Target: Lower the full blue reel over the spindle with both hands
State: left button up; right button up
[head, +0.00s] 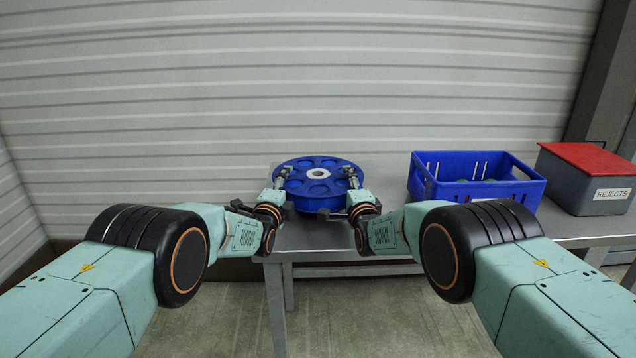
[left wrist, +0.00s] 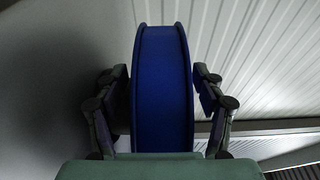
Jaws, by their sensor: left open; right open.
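The blue reel (head: 316,199) lies flat near the left end of the metal table, with a pale round hub in its middle. My left gripper (head: 284,173) is at the reel's left side and my right gripper (head: 350,173) is at its right side. In the left wrist view the blue reel (left wrist: 162,90) stands between the two spread fingers of my left gripper (left wrist: 163,92), with a gap visible on the right side. Both grippers are open. The spindle cannot be made out; what is under the reel is hidden.
A blue crate (head: 480,192) with some green things inside stands on the table to the right. A grey box with a red lid (head: 592,178), marked REJECTS, is at the far right. A ribbed pale wall (head: 300,90) rises behind. Some bare tabletop (head: 310,238) shows in front of the reel.

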pick_arm(q)
jog(key=shift+w+r, duration=0.1)
jog(key=shift+w, duration=0.05)
pick_arm(e)
jog(key=shift+w+r, duration=0.1)
jog(key=shift+w, duration=0.1)
pick_arm(q)
jog(key=shift+w, duration=0.1)
jog(key=shift+w, duration=0.1)
pick_arm(e)
jog(key=shift+w, duration=0.15)
pick_arm(q)
jog(key=shift+c, duration=0.2)
pick_arm(e)
jog(key=shift+c, duration=0.2)
pick_arm(q)
jog(key=shift+c, duration=0.7)
pick_arm(e)
jog(key=shift+c, duration=0.7)
pick_arm(q)
jog(key=c, duration=0.5)
pick_arm(e)
jog(key=c, duration=0.5)
pick_arm(q)
grip_shut()
pick_arm(e)
grip_shut()
